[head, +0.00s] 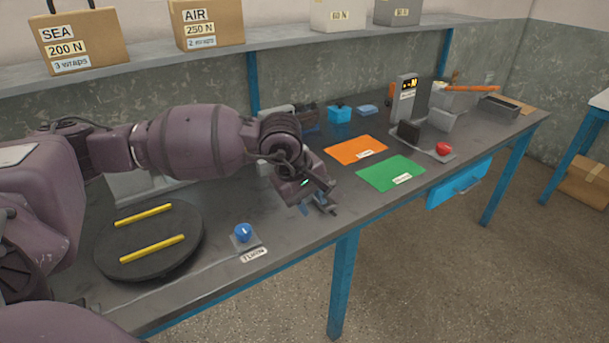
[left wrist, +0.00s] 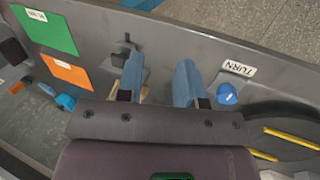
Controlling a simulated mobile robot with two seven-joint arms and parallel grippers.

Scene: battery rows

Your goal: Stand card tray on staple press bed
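My left gripper (head: 318,203) is low over the middle of the bench, left of the green mat. In the left wrist view its two blue fingers (left wrist: 160,78) stand apart with bare bench between them, so it is open and empty. A small dark device (left wrist: 122,50) on a grey plate lies beside the fingers. A tan piece partly shows at the base of the left-hand finger. I cannot tell which object is the card tray. A black block on a grey plate with a red knob (head: 443,148) stands at right; I cannot tell whether it is the staple press. My right gripper is out of view.
A round black turntable (head: 185,250) with two yellow strips and a blue knob (head: 243,232) labelled TURN are at left. An orange mat (head: 356,150) and a green mat (head: 391,173) lie flat. A gauge post (head: 403,100) stands behind. Boxes line the shelf above.

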